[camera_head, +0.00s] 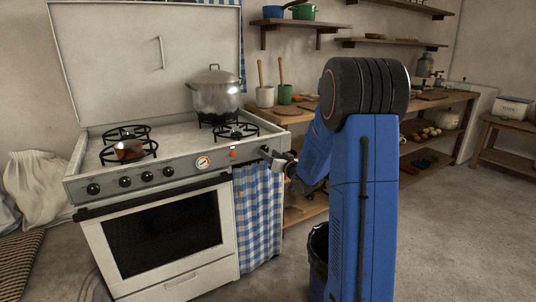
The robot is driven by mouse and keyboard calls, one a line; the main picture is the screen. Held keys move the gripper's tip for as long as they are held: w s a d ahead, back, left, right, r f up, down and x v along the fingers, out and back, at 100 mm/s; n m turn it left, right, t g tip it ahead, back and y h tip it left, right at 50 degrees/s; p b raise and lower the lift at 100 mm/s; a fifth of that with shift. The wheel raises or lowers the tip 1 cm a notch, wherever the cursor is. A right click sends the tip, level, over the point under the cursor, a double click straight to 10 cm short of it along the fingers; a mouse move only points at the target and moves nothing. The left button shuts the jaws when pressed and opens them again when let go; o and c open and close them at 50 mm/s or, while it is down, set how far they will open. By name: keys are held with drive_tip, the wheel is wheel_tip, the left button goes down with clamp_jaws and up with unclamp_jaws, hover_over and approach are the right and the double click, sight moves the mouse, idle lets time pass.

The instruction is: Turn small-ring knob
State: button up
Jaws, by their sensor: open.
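The white stove's front panel (185,166) carries several black knobs in a row on the left and middle, among them the far-left knob (93,188) and the rightmost knob (168,171). I cannot tell from markings which knob belongs to the small ring. A round dial (203,162) and a small red light or button (233,154) sit to the right of the knobs. My gripper (267,153) is open at the panel's right end, well right of the knobs. It is small in view, and I cannot tell whether it touches the panel.
A steel pot (215,92) stands on a back burner and a small copper-coloured pan (128,150) on a front left burner. The stove lid (150,60) is raised. A checked curtain (258,215) hangs right of the oven door (165,235). A dark bin (318,250) stands on the floor.

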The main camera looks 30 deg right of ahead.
drive_tip(key=shift+w, duration=0.8)
drive_tip(key=c, duration=1.1)
drive_tip(key=shift+o, duration=0.2)
drive_tip(key=shift+n, duration=0.3)
drive_tip(key=n, duration=1.3)
drive_tip(key=shift+d+r, duration=0.1)
drive_tip(key=shift+d, duration=0.1)
